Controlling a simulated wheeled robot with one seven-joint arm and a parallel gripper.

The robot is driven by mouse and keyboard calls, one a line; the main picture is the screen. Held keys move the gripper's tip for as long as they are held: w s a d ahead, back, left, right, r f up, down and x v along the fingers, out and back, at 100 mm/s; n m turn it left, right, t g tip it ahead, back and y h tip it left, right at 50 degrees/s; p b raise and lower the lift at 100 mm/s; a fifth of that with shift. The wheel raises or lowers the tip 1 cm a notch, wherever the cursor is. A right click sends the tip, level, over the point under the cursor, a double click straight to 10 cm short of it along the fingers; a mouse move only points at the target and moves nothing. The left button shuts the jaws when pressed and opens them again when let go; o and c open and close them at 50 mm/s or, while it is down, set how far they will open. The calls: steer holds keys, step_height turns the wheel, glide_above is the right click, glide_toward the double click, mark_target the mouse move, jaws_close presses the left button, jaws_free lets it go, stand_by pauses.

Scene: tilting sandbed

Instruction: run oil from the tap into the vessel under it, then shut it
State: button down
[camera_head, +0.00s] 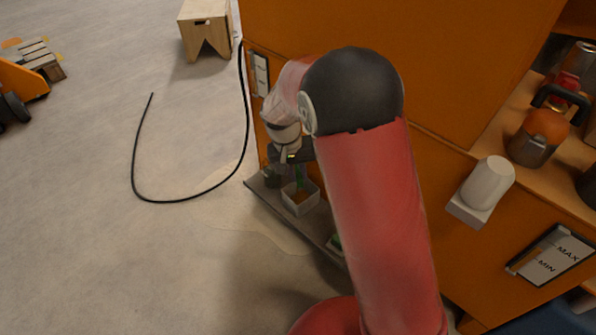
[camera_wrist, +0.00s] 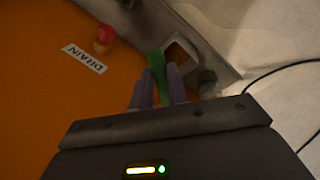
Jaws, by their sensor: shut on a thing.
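My gripper (camera_wrist: 161,76) is shut on a green tap lever (camera_wrist: 157,66) at the front of the orange cabinet. In the head view my gripper (camera_head: 297,166) is partly hidden behind my arm, and a bit of green shows below it. A white square vessel (camera_head: 315,198) stands upright on the grey ledge below the gripper. It also shows in the wrist view (camera_wrist: 190,44), just beyond the lever. Its inside looks brownish; I cannot tell how much oil is in it. The tap's spout and any stream are hidden or too dark to see.
A DRAIN label (camera_wrist: 84,58) and a red knob (camera_wrist: 103,36) are on the orange panel beside the lever. The grey ledge (camera_head: 268,203) runs along the cabinet. A black hose (camera_head: 167,201) lies on the floor. A wooden stool (camera_head: 205,28) stands behind.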

steer(key=c, duration=1.3)
jaws_free()
steer(key=shift+c, duration=0.2)
step_height(320, 180, up, 8)
steer(key=a+p, duration=0.1)
steer(key=shift+a+f, duration=0.15)
steer(key=shift+a, duration=0.15)
